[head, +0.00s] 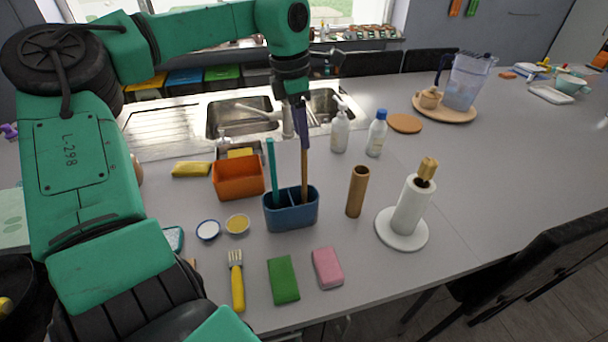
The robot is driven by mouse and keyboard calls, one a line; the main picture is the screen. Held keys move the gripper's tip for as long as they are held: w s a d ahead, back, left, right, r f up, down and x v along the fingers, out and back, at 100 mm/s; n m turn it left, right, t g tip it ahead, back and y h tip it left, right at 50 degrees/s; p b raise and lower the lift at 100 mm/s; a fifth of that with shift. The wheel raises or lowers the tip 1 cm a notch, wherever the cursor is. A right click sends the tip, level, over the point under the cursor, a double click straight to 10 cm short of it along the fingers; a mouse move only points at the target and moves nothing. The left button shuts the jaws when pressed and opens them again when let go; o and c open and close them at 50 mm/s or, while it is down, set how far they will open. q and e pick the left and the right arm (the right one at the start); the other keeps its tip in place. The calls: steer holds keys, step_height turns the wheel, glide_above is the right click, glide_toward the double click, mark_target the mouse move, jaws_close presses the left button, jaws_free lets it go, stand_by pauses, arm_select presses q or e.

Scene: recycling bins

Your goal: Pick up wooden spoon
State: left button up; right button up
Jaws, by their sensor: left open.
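The wooden spoon's thin brown handle (304,176) stands upright in the right compartment of a blue two-part holder (292,213) on the counter. A teal-handled utensil (272,170) stands in the left compartment. My left gripper (297,122) points down from above, open, with its fingers at the top end of the wooden handle. A dark finger overlaps the handle's top, so I cannot tell whether they touch. The lower end of the spoon is hidden inside the holder. My right gripper is not in view.
An orange container (238,180) stands left of the holder, and a brown cylinder (357,192) and paper towel stand (408,212) stand right. Soap bottles (340,130) are behind. A yellow-handled brush (237,282), green sponge (283,280) and pink sponge (327,268) lie in front.

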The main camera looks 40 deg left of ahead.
mark_target(306, 157)
arm_select(q)
steer(key=f+p, duration=0.1)
steer(key=f, duration=0.1)
steer(key=w+f+p, duration=0.1)
steer(key=f, duration=0.2)
steer(key=f+p, duration=0.1)
steer(key=f, duration=0.1)
steer(key=shift+w+f+p, duration=0.15)
steer(key=shift+w+p, duration=0.15)
steer(key=shift+p, duration=0.05)
steer(key=shift+d+f, duration=0.1)
steer(key=shift+f, duration=0.3)
jaws_close()
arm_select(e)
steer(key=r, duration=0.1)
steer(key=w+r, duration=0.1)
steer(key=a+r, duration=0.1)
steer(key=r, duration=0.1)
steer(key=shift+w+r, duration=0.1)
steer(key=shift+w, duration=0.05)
